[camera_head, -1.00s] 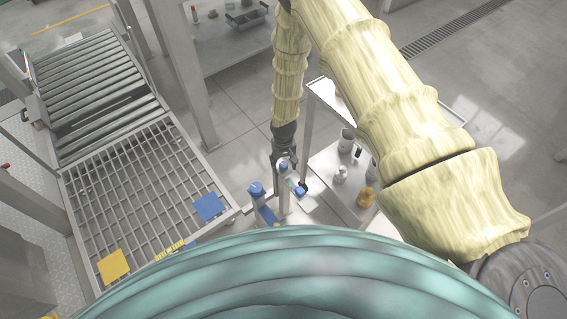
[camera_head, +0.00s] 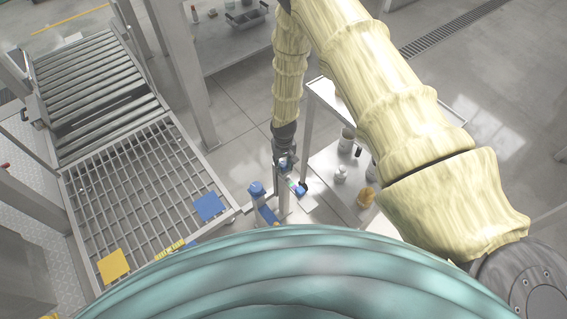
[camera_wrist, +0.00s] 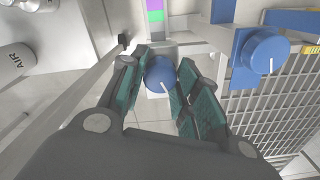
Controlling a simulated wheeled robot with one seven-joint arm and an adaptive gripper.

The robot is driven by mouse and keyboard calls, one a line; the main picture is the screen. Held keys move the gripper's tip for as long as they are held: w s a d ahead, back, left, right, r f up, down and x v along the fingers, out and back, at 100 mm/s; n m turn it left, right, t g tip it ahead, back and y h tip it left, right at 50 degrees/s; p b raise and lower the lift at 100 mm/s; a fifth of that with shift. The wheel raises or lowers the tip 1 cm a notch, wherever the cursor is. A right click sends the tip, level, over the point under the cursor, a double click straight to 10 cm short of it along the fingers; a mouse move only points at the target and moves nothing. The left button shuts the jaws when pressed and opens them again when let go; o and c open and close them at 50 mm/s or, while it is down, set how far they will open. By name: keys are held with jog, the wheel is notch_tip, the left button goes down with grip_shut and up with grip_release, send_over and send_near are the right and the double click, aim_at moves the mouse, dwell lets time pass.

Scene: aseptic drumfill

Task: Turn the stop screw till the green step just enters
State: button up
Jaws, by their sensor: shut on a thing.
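In the wrist view, my gripper (camera_wrist: 164,92) is shut on a blue round knob (camera_wrist: 158,75), the stop screw, with a white line on its face. The teal finger pads sit on both sides of it. The line points down and slightly right. Beyond the knob is a strip with a green step (camera_wrist: 155,16) and a purple band (camera_wrist: 154,4) above it. Whether the green step meets any edge cannot be told. In the head view, my gripper (camera_head: 285,163) is small, above the blue parts, and hides most of the knob.
A second blue knob (camera_wrist: 264,52) on a blue bracket stands to the right in the wrist view. The metal grating (camera_head: 140,190) holds a blue plate (camera_head: 208,206) and a yellow plate (camera_head: 113,266). A side table (camera_head: 330,190) with bottles stands right of my gripper.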

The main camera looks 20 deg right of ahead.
aim_at(284, 164)
jog(key=n+b, duration=0.1)
jog(key=n, duration=0.5)
jog(key=shift+n+b, duration=0.35)
jog(key=shift+n, duration=2.35)
jog(key=o, duration=1.1)
jog(key=shift+c, duration=0.2)
notch_tip(284, 164, up, 12)
